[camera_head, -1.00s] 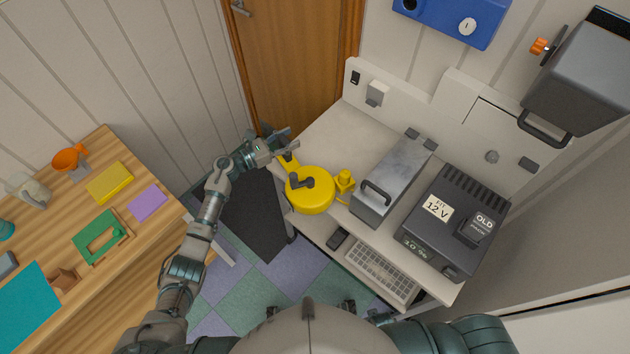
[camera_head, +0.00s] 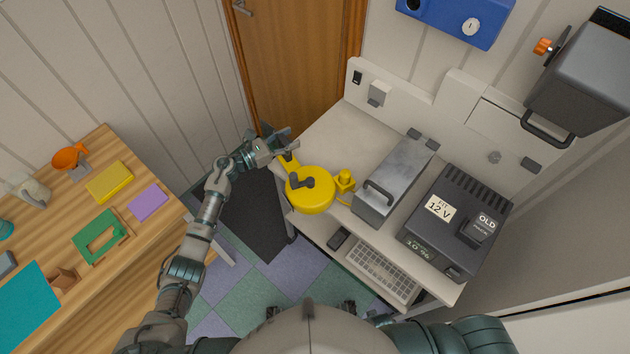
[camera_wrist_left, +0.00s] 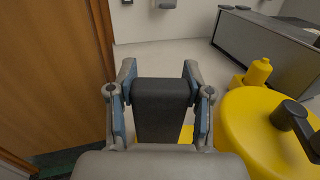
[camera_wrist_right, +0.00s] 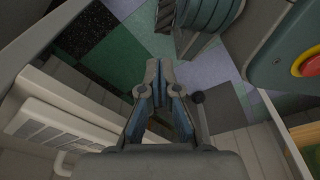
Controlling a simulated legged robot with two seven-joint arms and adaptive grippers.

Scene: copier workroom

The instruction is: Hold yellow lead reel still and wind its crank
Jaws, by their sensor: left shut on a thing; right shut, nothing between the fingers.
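The yellow lead reel (camera_head: 311,199) lies at the left end of the pale bench. Its dark crank (camera_head: 299,182) sits on top, and both also show at the right edge of the left wrist view, reel (camera_wrist_left: 250,125) and crank (camera_wrist_left: 293,122). My left gripper (camera_head: 284,147) is at the reel's far left side. In the left wrist view its fingers (camera_wrist_left: 161,92) are shut on the dark grip (camera_wrist_left: 161,105) of the reel's handle. My right gripper (camera_wrist_right: 160,72) is shut and empty, above the floor; it is not seen in the head view.
A yellow plug (camera_head: 345,182) stands beside the reel. Bare bench (camera_head: 340,135) lies behind the reel. A wooden table (camera_head: 75,225) stands at left.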

